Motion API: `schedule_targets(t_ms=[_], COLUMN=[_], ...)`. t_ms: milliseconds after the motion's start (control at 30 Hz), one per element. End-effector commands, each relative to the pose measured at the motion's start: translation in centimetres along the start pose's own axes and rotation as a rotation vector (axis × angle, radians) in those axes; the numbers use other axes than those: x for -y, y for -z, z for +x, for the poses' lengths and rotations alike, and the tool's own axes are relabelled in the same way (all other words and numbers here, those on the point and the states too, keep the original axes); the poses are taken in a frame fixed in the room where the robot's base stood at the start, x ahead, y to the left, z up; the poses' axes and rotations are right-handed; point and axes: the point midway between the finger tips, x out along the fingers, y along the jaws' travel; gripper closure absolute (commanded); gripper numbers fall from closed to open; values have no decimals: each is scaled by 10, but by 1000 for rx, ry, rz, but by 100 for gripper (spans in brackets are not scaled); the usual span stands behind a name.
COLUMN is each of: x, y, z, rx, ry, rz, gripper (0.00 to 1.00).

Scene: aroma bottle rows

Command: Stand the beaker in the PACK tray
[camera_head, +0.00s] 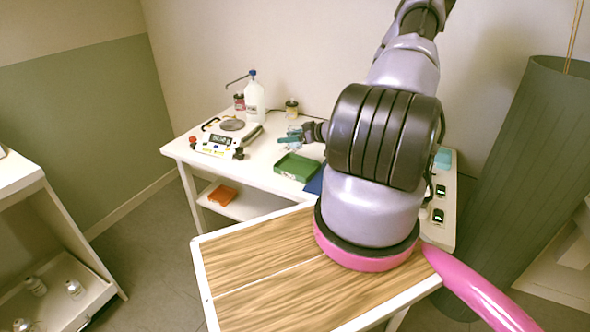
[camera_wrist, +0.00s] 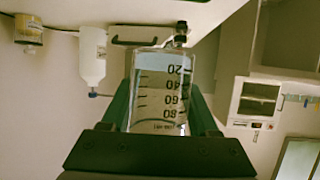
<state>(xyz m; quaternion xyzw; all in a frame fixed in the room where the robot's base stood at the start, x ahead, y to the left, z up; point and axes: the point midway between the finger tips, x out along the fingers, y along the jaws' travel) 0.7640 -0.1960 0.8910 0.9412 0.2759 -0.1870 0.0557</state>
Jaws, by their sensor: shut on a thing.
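The clear beaker (camera_wrist: 160,85), with dark graduation marks, sits between the fingers of my gripper (camera_wrist: 163,110) in the wrist view. My gripper is shut on it; its numbers appear upside down there. In the head view my gripper (camera_head: 292,136) is over the white table, just behind and above a green tray (camera_head: 297,167). The beaker is too small there to make out clearly. A blue tray or mat (camera_head: 315,185) is partly hidden by my arm. I can read no PACK label on either.
A scale (camera_head: 216,142) with a round plate stands left on the table (camera_head: 262,160). A white bottle (camera_head: 254,97) and small jars (camera_head: 291,109) stand at the back. My arm hides the table's right middle. A wood-topped surface (camera_head: 250,262) is in front.

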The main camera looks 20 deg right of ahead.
Motion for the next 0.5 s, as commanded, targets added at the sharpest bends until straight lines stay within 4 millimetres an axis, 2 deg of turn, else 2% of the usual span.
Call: schedule_targets(t_ms=[233, 500], x=[1, 1], y=[-41, -64], z=[15, 25], rx=[0, -1], ry=[8, 7], rz=[0, -1], gripper=[96, 96])
